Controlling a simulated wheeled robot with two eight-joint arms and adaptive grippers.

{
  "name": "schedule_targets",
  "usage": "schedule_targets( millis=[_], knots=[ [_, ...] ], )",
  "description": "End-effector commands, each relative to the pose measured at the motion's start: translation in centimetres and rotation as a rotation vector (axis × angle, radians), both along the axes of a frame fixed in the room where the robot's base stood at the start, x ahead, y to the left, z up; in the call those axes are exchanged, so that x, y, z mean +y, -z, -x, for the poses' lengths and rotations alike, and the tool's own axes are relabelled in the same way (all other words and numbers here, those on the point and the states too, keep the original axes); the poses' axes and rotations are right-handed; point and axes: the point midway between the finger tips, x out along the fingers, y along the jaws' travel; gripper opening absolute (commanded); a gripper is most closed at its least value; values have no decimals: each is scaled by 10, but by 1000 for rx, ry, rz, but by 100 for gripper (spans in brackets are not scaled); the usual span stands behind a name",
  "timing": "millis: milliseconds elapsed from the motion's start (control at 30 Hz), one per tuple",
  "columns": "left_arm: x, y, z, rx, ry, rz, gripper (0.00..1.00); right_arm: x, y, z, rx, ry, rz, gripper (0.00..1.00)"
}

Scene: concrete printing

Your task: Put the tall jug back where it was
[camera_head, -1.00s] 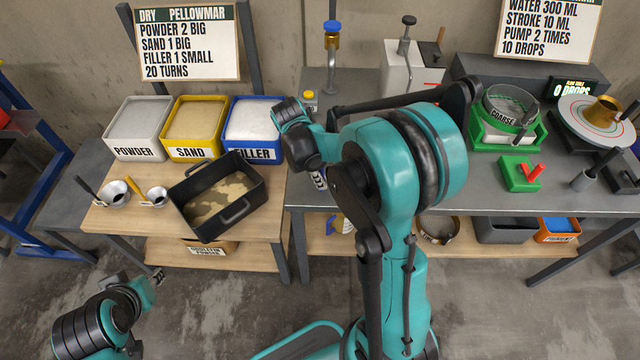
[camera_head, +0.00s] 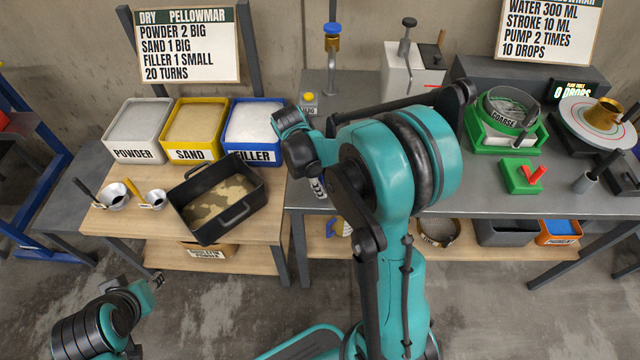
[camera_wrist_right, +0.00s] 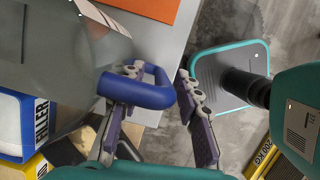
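The tall jug shows only in the right wrist view as a large clear vessel (camera_wrist_right: 70,45) with a blue handle (camera_wrist_right: 135,92), at the upper left. My right gripper (camera_wrist_right: 168,78) is at the handle: one finger passes through the loop, the other is outside it with a narrow gap. It looks open around the handle. In the head view my right gripper (camera_head: 318,187) shows only in part, and my arm hides the jug. I cannot tell what the jug rests on. My left gripper (camera_head: 157,281) is low at the left, away from the tables; its fingers are too small to judge.
The filler bin (camera_head: 253,153) stands just left of my right gripper, beside the sand bin (camera_head: 194,153). A black pan (camera_head: 180,212) sits on the wooden table.

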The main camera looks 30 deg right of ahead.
Motion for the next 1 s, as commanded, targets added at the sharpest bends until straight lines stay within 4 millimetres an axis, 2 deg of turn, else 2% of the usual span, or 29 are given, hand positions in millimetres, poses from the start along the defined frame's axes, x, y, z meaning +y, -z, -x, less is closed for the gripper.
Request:
schedule_targets(
  millis=[400,667,833,1000],
  knots=[
    [0,-29,0,0,0,0,33,22,-86,-9,0,-2,0,33],
    [0,-35,0,0,0,0,33,29,-113,-11,-6,5,0,33],
    [0,-35,0,0,0,0,33,39,-128,6,-118,109,-20,33],
    [0,-35,0,0,0,0,33,59,-147,43,-352,354,-102,33]
  ],
)
